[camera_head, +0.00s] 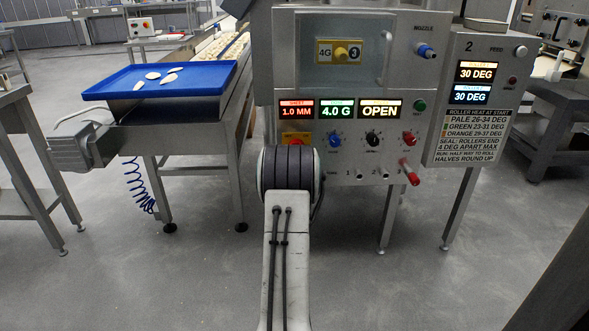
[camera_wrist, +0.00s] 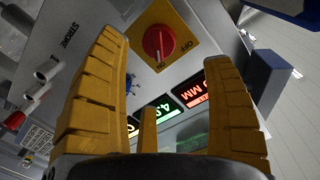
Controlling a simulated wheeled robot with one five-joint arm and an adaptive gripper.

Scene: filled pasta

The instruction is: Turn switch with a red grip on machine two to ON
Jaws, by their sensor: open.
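The switch with a red grip (camera_wrist: 156,44) sits on a yellow plate (camera_wrist: 180,22) in the wrist view. A pale line marks its round face, and small lettering including OFF stands beside it. Its setting is not clear to me. Nothing is between the fingers. It appears apart from the switch. In the head view my arm hides the gripper.
The panel bears lit displays (camera_head: 337,109), a blue knob (camera_head: 334,139), a black knob (camera_head: 373,138) and a red-tipped handle (camera_head: 412,177) jutting out. A side box (camera_head: 476,95) is marked 2. A blue tray (camera_head: 190,84) with pasta pieces stands left.

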